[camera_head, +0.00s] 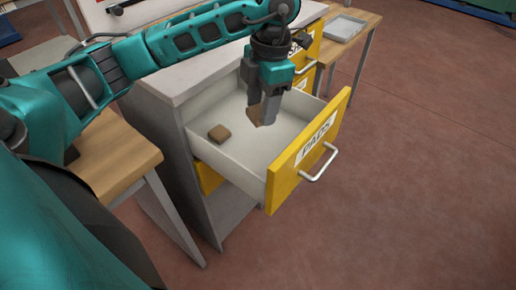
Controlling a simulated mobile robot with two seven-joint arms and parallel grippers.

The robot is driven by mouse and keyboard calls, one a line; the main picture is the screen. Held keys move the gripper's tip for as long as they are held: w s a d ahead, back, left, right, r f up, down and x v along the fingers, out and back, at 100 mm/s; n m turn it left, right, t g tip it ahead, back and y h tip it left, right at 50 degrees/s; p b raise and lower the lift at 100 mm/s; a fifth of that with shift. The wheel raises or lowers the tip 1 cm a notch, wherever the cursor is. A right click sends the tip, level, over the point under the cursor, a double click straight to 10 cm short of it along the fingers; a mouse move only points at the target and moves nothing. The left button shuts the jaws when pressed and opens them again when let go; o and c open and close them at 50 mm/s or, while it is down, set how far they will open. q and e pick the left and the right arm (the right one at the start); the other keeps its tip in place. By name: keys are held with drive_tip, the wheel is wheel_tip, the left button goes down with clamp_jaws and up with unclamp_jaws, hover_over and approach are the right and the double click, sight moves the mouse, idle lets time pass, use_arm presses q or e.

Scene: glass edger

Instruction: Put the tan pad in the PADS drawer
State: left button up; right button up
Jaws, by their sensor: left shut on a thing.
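The yellow-fronted PADS drawer (284,181) is pulled open, with its label and a metal handle on the front. My left gripper (265,119) points down over the inside of the open drawer. It is shut on a tan pad (255,115), which shows beside and between the fingers. I cannot tell whether the held pad touches the drawer floor. A brown pad (219,132) lies inside the drawer near its left wall, apart from the gripper. My right gripper is not in view.
The grey-topped cabinet (185,84) holds the drawer, with other yellow drawers beside and below it. A wooden table (112,160) stands at the left. A grey tray (343,27) sits on a wooden bench at the back. The floor at right is clear.

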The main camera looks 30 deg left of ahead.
sight(259, 164)
use_arm(q)
wheel_tip(259, 164, down, 15)
drive_tip(key=shift+f, duration=0.15)
drive_tip(key=shift+b, duration=0.3)
drive_tip(key=shift+f, duration=0.2)
drive_tip(key=o, duration=1)
drive_tip(key=shift+r, duration=0.1)
drive_tip(key=r, duration=0.4)
drive_tip(key=w+r, duration=0.1)
drive_tip(key=r, duration=0.7)
drive_tip(key=shift+w+d+r, duration=0.1)
drive_tip(key=shift+w+d, duration=0.05)
drive_tip(key=shift+d, duration=0.2)
